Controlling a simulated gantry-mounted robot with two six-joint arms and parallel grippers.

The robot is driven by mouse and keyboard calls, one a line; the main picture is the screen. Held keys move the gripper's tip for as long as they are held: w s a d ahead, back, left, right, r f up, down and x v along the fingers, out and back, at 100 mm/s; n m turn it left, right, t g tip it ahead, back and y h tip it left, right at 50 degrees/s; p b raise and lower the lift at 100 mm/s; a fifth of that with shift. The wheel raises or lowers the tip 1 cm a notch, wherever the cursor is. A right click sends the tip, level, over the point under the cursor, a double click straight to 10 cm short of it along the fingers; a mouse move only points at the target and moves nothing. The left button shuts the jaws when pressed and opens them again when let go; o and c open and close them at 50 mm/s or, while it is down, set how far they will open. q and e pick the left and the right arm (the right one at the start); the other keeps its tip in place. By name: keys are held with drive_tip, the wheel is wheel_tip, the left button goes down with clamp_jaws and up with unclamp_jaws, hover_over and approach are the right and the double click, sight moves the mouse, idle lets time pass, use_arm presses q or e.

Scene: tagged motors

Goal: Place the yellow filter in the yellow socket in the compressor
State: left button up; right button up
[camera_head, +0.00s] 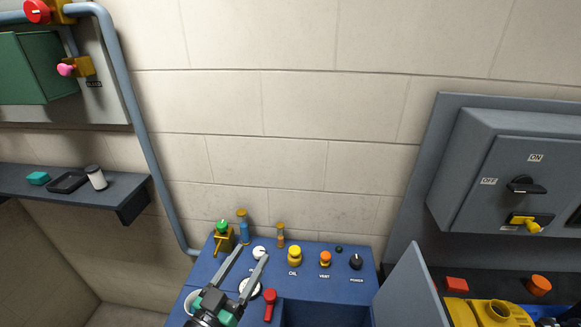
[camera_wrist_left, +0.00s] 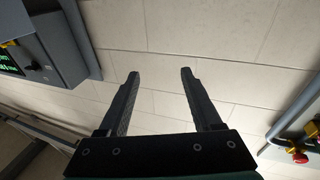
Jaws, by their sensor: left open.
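The blue compressor (camera_head: 335,285) stands at the bottom middle of the head view. A yellow round cap (camera_head: 294,256) sits on its top above a label that seems to read OIL. I cannot pick out a loose yellow filter or a clear yellow socket. My left gripper (camera_head: 252,253) is open and empty, its fingers above the left part of the compressor top. The left wrist view shows both fingers (camera_wrist_left: 158,75) apart with only wall between them. The gripper and arm hide part of the compressor top. My right gripper is in neither view.
A shelf (camera_head: 60,185) at the left holds a white cylinder (camera_head: 96,178), a black tray and a teal block. An orange knob (camera_head: 325,259) and a red handle (camera_head: 269,303) stand on the compressor. A yellow machine (camera_head: 458,311) and a grey switch box (camera_head: 515,150) are at the right.

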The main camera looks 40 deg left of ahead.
use_arm(q)
drive_tip(key=w+d+r+m+t+h, duration=0.1)
drive_tip(key=w+d+r+t, duration=0.15)
drive_tip(key=r, duration=0.75)
drive_tip(key=w+d+r+m+t+h, duration=0.15)
drive_tip(key=d+r, duration=0.25)
drive_tip(key=r, duration=0.5)
drive_tip(key=s+d+r+m+t+h, duration=0.1)
drive_tip(key=s+d+r+t+h, duration=0.1)
drive_tip(key=r, duration=0.7)
drive_tip(key=s+d+r+m+t+h, duration=0.1)
drive_tip(key=s+d+r+t+h, duration=0.2)
drive_tip(key=d+r, duration=0.3)
wheel_tip(320, 180, up, 4)
drive_tip(key=shift+s+r+m+h, duration=0.1)
drive_tip(key=shift+s+m+h, duration=0.25)
drive_tip(key=shift+h, duration=0.1)
drive_tip(key=shift+o, duration=0.3)
drive_tip(key=shift+s+d+r, duration=0.15)
drive_tip(key=shift+r, duration=0.05)
drive_tip(key=o, duration=0.3)
